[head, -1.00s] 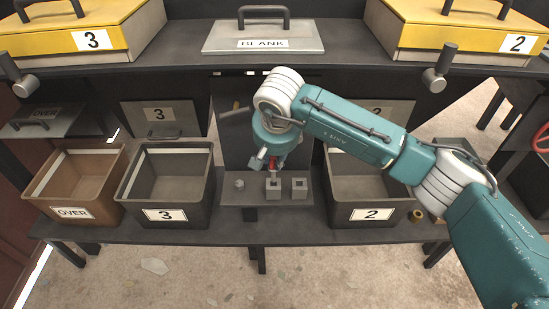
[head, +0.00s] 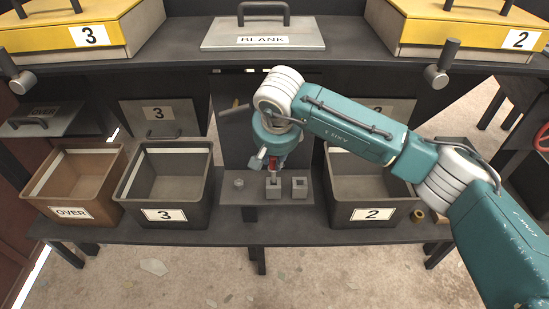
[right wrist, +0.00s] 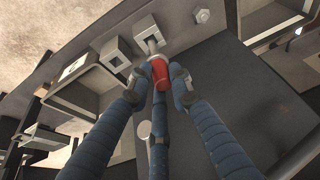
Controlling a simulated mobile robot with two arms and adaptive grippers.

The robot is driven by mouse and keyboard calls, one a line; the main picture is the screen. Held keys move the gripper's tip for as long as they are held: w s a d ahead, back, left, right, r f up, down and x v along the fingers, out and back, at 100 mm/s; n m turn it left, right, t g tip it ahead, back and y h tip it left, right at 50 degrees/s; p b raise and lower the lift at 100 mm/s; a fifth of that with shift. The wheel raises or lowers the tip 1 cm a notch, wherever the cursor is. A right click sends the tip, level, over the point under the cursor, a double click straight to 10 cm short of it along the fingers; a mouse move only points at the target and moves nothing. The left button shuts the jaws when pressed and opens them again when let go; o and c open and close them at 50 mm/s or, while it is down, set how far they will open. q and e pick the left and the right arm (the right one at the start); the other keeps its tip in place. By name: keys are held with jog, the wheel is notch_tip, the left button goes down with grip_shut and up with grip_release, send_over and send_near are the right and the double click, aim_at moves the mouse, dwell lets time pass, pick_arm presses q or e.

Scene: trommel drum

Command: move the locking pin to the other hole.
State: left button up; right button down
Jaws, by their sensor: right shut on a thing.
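The locking pin has a red handle (right wrist: 160,73) and a grey shank; the handle also shows in the head view (head: 273,164). My right gripper (head: 272,161) is shut around the red handle, its blue fingers on it in the right wrist view (right wrist: 161,76). The shank points down at the left holed block (head: 273,192), which also shows in the right wrist view (right wrist: 146,27). I cannot tell whether its tip is still inside the hole. The right holed block (head: 299,188) has an open, empty-looking hole (right wrist: 115,54). My left gripper is out of view.
A small grey nut-like piece (head: 239,183) sits left of the blocks. Bin 3 (head: 165,215) stands to the left and bin 2 (head: 372,214) to the right, partly behind my arm. A brown OVER bin (head: 70,213) is farther left. A dark upright panel (head: 236,140) rises behind the blocks.

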aim_at(274, 169)
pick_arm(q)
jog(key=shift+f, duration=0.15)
pick_arm(e)
jog(key=shift+f, duration=0.15)
pick_arm(q)
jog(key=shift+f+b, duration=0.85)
jog(key=shift+b, duration=0.15)
pick_arm(e)
jog(key=shift+f, duration=0.85)
jog(key=shift+f, duration=0.1)
jog(key=shift+d+f+b, duration=0.1)
jog(key=shift+f+b, duration=0.3)
jog(key=shift+b, duration=0.05)
jog(key=shift+f+b, duration=0.25)
jog(key=shift+b, duration=0.05)
jog(key=shift+f, duration=0.3)
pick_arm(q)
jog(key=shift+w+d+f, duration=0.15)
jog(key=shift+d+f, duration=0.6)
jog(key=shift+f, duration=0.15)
pick_arm(e)
jog(key=shift+r, duration=0.1)
pick_arm(q)
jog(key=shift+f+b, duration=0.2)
jog(key=shift+b, duration=0.15)
pick_arm(e)
jog(key=shift+f, duration=0.2)
